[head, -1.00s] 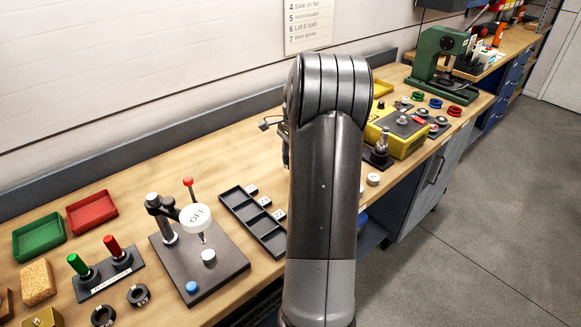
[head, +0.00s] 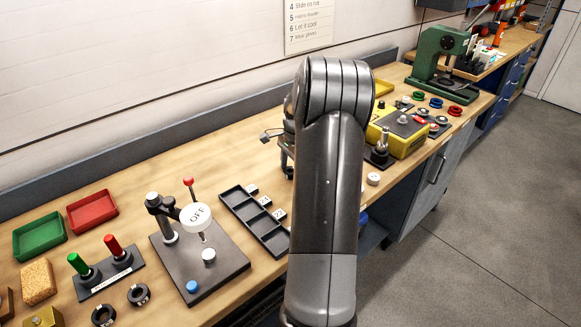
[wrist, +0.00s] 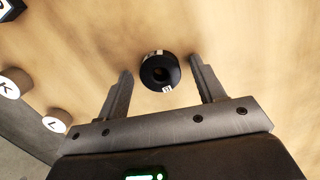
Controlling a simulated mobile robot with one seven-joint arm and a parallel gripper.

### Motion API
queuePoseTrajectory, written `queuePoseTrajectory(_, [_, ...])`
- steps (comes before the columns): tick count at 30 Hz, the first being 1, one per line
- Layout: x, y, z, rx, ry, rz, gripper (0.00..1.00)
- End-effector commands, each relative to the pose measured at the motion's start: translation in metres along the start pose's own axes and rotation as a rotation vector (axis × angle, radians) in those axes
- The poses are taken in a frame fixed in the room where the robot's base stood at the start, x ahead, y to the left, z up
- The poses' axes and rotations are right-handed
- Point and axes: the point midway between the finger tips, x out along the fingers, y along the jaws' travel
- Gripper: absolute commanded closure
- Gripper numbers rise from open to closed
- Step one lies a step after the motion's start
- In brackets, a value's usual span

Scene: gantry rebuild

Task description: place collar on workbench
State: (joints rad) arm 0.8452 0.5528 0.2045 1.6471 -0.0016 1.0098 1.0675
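In the wrist view a black collar (wrist: 160,73) with a central hole and a small white label lies between the tips of my gripper (wrist: 161,69). The fingers are apart, with a gap on each side of the collar. The collar appears to rest on the wooden top of the workbench (wrist: 245,50). In the head view my arm hides this collar and most of my gripper; the bare workbench (head: 150,170) shows to the left. Two other black collars, one (head: 139,295) beside another (head: 103,314), lie at the front left.
White round pieces marked K (wrist: 14,83) and L (wrist: 56,121) are left of my gripper in the wrist view. In the head view a black compartment tray (head: 255,222) and a fixture with an OFF disc (head: 196,217) stand left of my arm. A yellow box (head: 398,133) stands right.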

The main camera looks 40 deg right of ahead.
Motion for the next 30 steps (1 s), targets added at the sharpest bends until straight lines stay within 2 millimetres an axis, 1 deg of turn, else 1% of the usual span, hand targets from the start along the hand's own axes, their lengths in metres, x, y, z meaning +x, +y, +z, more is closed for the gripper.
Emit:
queuePoseTrajectory(7, [-0.002,0.000,0.000,0.000,0.000,-0.001,0.38])
queuePoseTrajectory(11, [-0.014,-0.001,0.000,0.000,0.003,-0.003,0.38])
queuePoseTrajectory(14, [-0.032,-0.001,0.000,-0.001,0.003,-0.004,0.38])
queuePoseTrajectory(21, [-0.085,-0.001,0.000,0.000,0.003,-0.004,0.38])
queuePoseTrajectory(24, [-0.102,-0.001,0.000,0.000,0.002,-0.003,0.38])
queuePoseTrajectory(27, [-0.114,-0.001,0.001,-0.001,0.001,-0.002,0.38])
queuePoseTrajectory(30, [-0.121,0.000,0.001,-0.001,0.001,-0.001,0.38])
